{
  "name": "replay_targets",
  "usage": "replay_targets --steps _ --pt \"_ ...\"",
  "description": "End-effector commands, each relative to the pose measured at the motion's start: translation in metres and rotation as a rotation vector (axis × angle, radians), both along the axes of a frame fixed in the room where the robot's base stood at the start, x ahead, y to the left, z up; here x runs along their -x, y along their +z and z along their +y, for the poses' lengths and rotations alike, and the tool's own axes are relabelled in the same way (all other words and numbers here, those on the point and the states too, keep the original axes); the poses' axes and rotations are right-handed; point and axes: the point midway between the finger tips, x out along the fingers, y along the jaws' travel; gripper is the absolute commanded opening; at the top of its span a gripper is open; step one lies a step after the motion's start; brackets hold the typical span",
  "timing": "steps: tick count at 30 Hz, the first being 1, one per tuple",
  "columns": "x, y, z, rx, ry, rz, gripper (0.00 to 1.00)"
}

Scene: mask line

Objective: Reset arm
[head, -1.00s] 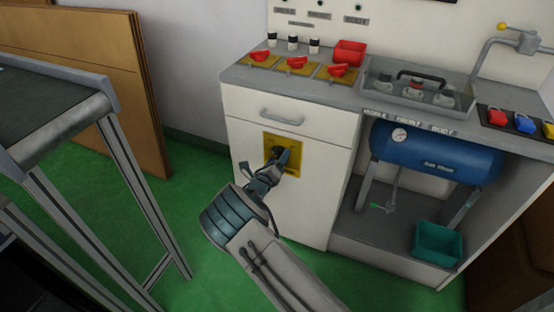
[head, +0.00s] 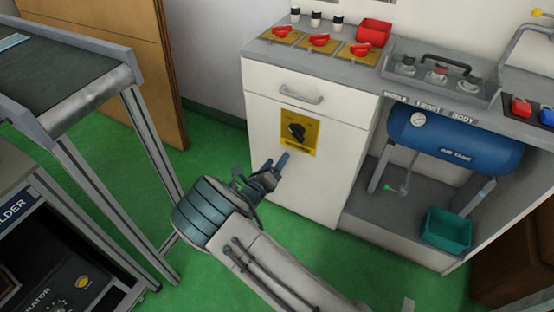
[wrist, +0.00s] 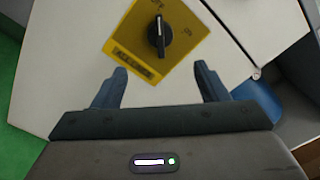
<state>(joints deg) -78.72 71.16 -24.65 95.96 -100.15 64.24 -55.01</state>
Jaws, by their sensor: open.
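My gripper (head: 271,169) is at the end of my arm, low in front of the white cabinet (head: 300,180). It is open and empty; in the wrist view its two fingers (wrist: 163,85) stand wide apart. The yellow plate (head: 312,146) with a black rotary knob (head: 296,132) is on the cabinet door. In the wrist view the knob (wrist: 160,36) lies beyond and above the fingertips, apart from them, with its pointer close to upright. The label on the yellow plate (wrist: 190,40) is too small to read surely.
A conveyor (head: 75,85) on metal legs stands at the left, with a dark machine (head: 70,270) below it. Red switches (head: 320,40), a red bin (head: 374,32) and a clear-sided tray (head: 440,72) are on the counter. A blue air tank (head: 450,138) and teal bin (head: 446,230) are at the right. Green floor is free between.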

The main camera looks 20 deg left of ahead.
Motion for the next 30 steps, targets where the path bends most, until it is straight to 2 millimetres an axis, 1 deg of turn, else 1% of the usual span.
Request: replay_targets --steps 10,12,14,17,19,22,24,26,27,29,30 --pt "0.000 0.000 0.000 -0.001 -0.001 0.001 0.67" --pt "-0.003 0.006 -0.005 -0.017 -0.018 0.003 0.67" --pt "-0.008 0.016 -0.015 -0.051 -0.056 0.010 0.67" --pt "-0.022 0.044 -0.049 -0.162 -0.175 0.029 0.67" --pt "-0.032 0.068 -0.082 -0.273 -0.289 0.042 0.67" --pt "-0.039 0.102 -0.132 -0.449 -0.467 0.054 0.67" --pt "-0.039 0.124 -0.166 -0.571 -0.589 0.053 0.67" --pt "-0.037 0.142 -0.193 -0.676 -0.691 0.048 0.67" --pt "-0.034 0.153 -0.211 -0.745 -0.757 0.043 0.67" --pt "-0.029 0.169 -0.236 -0.848 -0.857 0.030 0.67" --pt "-0.024 0.181 -0.252 -0.917 -0.922 0.018 0.67"
